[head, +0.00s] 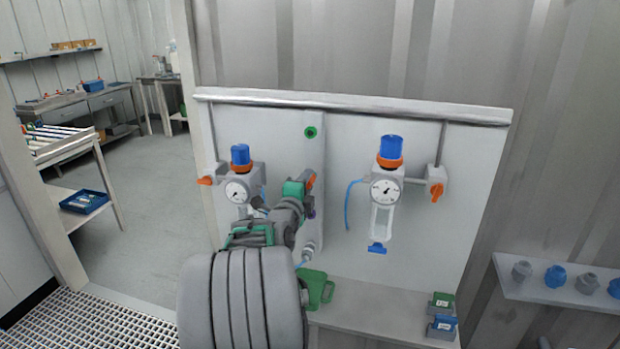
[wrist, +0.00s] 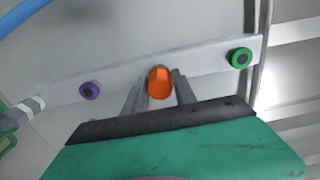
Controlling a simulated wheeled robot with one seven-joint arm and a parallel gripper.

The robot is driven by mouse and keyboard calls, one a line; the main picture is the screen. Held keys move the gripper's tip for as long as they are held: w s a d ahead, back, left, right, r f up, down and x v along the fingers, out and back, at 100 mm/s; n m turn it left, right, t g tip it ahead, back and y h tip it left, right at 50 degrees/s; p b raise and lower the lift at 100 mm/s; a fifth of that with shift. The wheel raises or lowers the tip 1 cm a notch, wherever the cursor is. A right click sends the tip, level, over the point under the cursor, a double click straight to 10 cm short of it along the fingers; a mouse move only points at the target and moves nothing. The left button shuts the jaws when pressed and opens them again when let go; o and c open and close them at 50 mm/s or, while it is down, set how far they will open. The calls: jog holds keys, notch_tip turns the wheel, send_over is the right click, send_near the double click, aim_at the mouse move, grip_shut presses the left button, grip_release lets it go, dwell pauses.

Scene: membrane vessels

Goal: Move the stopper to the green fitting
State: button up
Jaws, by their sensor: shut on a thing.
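The orange stopper (wrist: 160,82) is between the two grey fingers of my gripper (wrist: 160,92), which is shut on it. The green fitting (head: 310,132), a ring with a dark centre, is on the strip above my gripper. In the wrist view the green fitting (wrist: 240,58) is to the right of the stopper, apart from it. The purple fitting (wrist: 90,90) is to the left, with nothing in its dark centre.
Two regulators with blue knobs flank the strip, the left (head: 238,188) and the right (head: 387,187). A blue hose (head: 349,205) hangs beside the right one. A green jug-like item (head: 316,288) is on the ledge below. The panel around the green fitting is clear.

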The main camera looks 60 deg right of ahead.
grip_shut()
jog(key=shift+a+f+b, duration=0.1)
jog(key=shift+f+b, duration=0.05)
jog(key=shift+b, duration=0.15)
jog(key=shift+s+a+b, duration=0.15)
jog(key=shift+a+b, duration=0.7)
jog(key=shift+a, duration=0.1)
jog(key=shift+s+a+b, duration=0.2)
jog(key=shift+a+b, duration=0.65)
jog(key=shift+a, duration=0.15)
jog(key=shift+s+a+b, duration=0.15)
jog(key=shift+a+b, duration=0.7)
jog(key=shift+a, duration=0.1)
